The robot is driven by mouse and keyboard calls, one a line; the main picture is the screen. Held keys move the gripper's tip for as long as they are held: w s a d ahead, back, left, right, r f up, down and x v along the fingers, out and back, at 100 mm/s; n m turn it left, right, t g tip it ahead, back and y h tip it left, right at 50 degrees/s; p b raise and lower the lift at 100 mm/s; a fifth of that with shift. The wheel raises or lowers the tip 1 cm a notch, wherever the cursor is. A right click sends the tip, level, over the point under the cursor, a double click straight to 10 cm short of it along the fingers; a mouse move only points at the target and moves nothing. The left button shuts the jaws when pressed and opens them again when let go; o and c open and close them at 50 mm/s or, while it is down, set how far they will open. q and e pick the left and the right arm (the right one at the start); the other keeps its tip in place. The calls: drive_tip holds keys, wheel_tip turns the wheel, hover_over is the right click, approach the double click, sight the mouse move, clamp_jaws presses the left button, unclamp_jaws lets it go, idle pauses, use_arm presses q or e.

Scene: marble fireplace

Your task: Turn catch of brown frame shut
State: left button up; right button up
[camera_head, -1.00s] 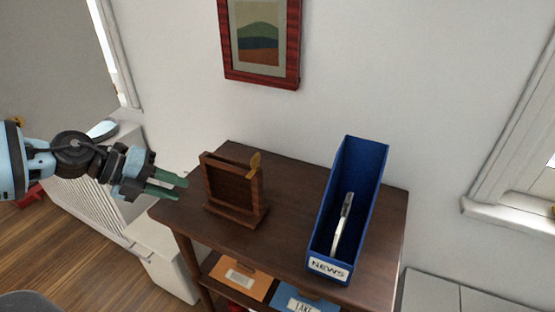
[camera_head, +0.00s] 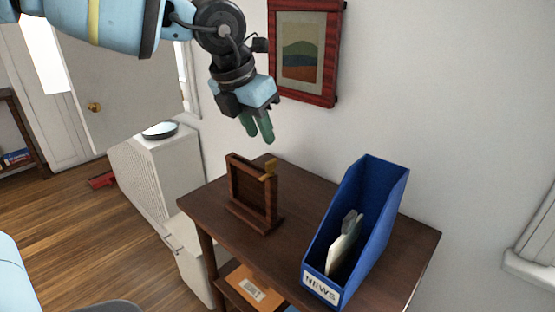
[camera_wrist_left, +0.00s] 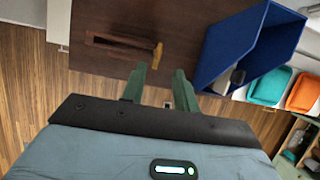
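The brown frame (camera_head: 250,192) stands upright on a dark wooden table, with its top slot facing up. Its small gold catch (camera_head: 268,171) is at the top right corner. In the left wrist view, the frame (camera_wrist_left: 105,43) is seen from above and the catch (camera_wrist_left: 157,56) lies crosswise at its right end. My left gripper (camera_head: 257,127) points down above the frame, apart from it. In the left wrist view, its green fingers (camera_wrist_left: 159,88) are spread, with nothing between them, and the catch lies beyond the gap. My right gripper is not in view.
A blue file holder (camera_head: 360,220) labelled NEWS stands right of the frame on the table (camera_head: 400,262). A red-framed picture (camera_head: 305,55) hangs on the wall behind. A shelf below the table holds an orange folder (camera_head: 250,285). Table surface between frame and holder is clear.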

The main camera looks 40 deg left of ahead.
sight(271, 161)
use_arm(q)
drive_tip(key=x, duration=0.7)
drive_tip(key=shift+w+f, duration=0.2)
drive_tip(key=shift+f, duration=0.15)
clamp_jaws()
